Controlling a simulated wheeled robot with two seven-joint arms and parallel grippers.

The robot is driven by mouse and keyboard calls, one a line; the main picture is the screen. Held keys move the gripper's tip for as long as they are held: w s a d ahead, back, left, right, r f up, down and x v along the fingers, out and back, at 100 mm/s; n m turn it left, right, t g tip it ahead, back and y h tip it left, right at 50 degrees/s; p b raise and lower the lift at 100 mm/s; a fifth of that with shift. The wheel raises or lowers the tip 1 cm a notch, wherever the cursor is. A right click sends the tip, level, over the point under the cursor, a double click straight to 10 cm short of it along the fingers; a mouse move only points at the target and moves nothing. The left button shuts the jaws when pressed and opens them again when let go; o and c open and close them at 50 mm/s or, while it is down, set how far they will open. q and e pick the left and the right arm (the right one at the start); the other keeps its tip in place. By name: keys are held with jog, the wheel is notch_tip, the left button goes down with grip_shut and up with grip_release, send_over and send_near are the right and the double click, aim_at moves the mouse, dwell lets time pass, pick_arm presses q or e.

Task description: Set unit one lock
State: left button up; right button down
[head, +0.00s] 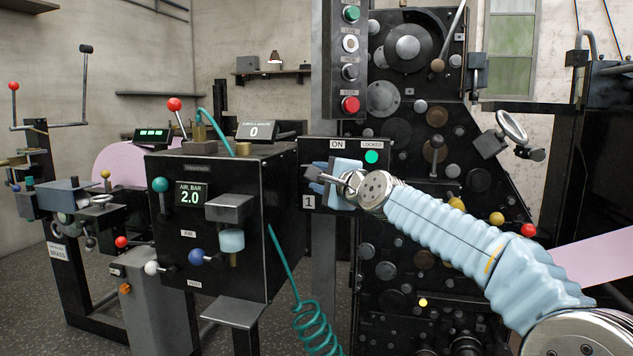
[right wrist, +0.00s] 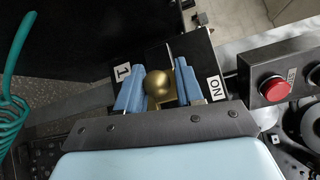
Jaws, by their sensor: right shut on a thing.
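The unit one lock panel (head: 314,154) is a dark box with labels "1", "ON" and "LOCKED", below the grey button column. A green lamp (head: 371,157) glows under "LOCKED". My right gripper (head: 330,182) is at the front of this panel, its blue fingers covering the lever in the head view. In the right wrist view a round brass knob (right wrist: 159,86) sits between the two blue fingers, which are shut on it. The "1" label is beside one finger and "ON" beside the other. My left gripper is in neither view.
A black air console (head: 245,222) reading 2.0 stands just left of the panel, with a coiled teal hose (head: 316,318) hanging beside it. A red button (head: 350,104) is above the panel. The roller machine (head: 400,240) stands behind my right arm.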

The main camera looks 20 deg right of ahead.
jog(key=c, duration=0.9)
grip_release()
jog(key=shift+d+f, duration=0.15)
jog(key=shift+f, duration=0.35)
jog(key=shift+r, duration=0.2)
jog(key=shift+s, duration=0.15)
jog(key=s+d, duration=0.1)
jog(key=s, duration=0.8)
jog(key=s+d+b, duration=0.1)
jog(key=s, duration=0.3)
jog(key=shift+s+d+r, duration=0.15)
jog(key=shift+d+r, duration=0.1)
jog(key=shift+d, duration=0.05)
